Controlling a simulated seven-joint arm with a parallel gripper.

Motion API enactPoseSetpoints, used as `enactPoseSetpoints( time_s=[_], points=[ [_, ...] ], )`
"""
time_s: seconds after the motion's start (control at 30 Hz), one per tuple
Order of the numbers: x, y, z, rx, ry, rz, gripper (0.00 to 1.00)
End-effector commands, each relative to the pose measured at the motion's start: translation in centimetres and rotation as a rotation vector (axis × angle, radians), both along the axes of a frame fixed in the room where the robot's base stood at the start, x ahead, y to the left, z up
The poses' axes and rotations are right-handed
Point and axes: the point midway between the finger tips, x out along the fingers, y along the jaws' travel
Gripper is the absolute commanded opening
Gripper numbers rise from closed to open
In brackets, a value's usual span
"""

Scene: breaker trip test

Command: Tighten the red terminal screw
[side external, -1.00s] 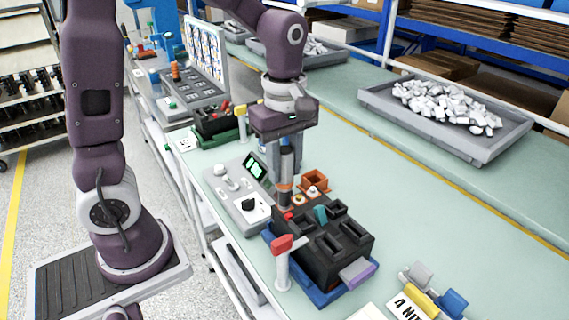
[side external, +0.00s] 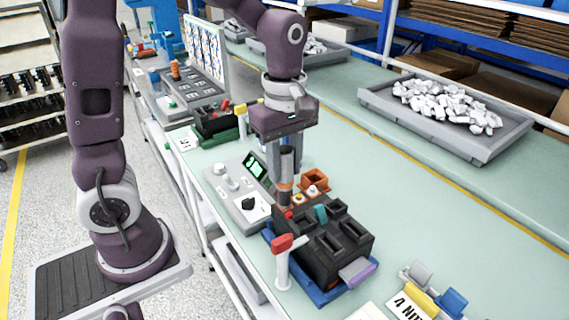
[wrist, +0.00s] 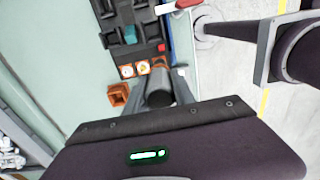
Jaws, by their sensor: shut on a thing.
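My gripper (side external: 285,158) is shut on a dark cylindrical tool (side external: 286,165) with an orange band, held upright and pointing down. In the wrist view the tool (wrist: 158,90) sits between the two fingers.
A grey control panel (side external: 228,190) with a green-lit screen stands left of the tool. An orange bin (side external: 315,179) is behind it. A red-topped lever (side external: 282,245) stands in front of the block.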

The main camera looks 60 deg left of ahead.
Motion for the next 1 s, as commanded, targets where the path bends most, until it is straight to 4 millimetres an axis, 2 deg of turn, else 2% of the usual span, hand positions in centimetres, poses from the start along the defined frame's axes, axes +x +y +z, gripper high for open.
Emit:
enactPoseSetpoints(
  time_s=[0.43, 1.0],
  points=[
    [0.1, 0.0, 0.2, 0.0, -0.002, 0.0, 0.0],
    [0.1, 0.0, 4.6, 0.0, -0.003, -0.001, 0.0]
  ],
)
